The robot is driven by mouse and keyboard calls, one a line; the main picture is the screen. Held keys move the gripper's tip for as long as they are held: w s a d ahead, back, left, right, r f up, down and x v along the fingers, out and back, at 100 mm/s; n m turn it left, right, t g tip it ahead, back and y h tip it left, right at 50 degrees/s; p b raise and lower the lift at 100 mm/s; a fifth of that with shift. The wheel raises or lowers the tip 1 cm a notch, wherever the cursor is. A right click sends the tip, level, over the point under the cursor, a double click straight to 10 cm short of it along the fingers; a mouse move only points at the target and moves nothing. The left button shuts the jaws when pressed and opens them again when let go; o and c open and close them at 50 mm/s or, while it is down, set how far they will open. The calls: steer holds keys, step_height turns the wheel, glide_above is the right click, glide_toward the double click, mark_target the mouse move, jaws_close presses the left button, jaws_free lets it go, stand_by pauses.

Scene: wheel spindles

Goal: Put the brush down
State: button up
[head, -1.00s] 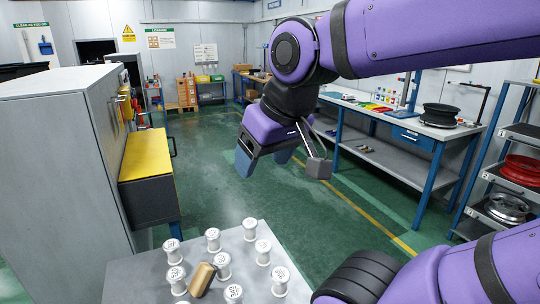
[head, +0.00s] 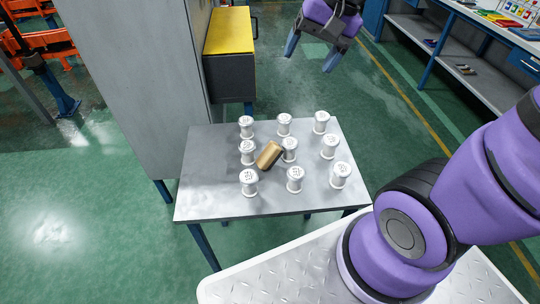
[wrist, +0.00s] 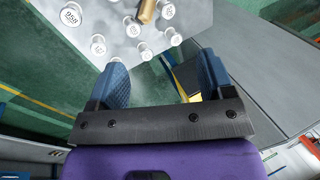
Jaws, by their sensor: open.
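The brush, a tan and brown block (head: 270,154), lies slanted among several white spindles (head: 295,179) on the grey metal table (head: 205,195). It sits between the middle-left spindle and the centre one; I cannot tell whether it touches them or rests flat on the table. My gripper (head: 311,52) is open and empty, beyond the table's far edge and above the floor in the head view. In the wrist view my gripper's blue fingers (wrist: 163,75) are spread apart with nothing between them. There the brush (wrist: 146,11) shows at the top edge, partly cut off.
A tall grey cabinet (head: 135,80) stands at the table's far left. A yellow-topped dark box (head: 230,75) is behind the table. A workbench (head: 430,50) is at the far right. Green floor (head: 340,95) between them is clear.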

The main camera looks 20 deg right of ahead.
steer(key=w+f+m+g+y, duration=0.1)
steer(key=w+f+m+g, duration=0.1)
steer(key=w+f+m, duration=0.65)
steer(key=m, duration=0.3)
glide_toward(274, 144)
steer(key=x, duration=0.2)
steer(key=shift+x, duration=5.2)
steer(key=c, duration=1.1)
steer(key=shift+r, duration=0.1)
steer(key=shift+r, duration=4.8)
steer(key=shift+a+r, duration=0.1)
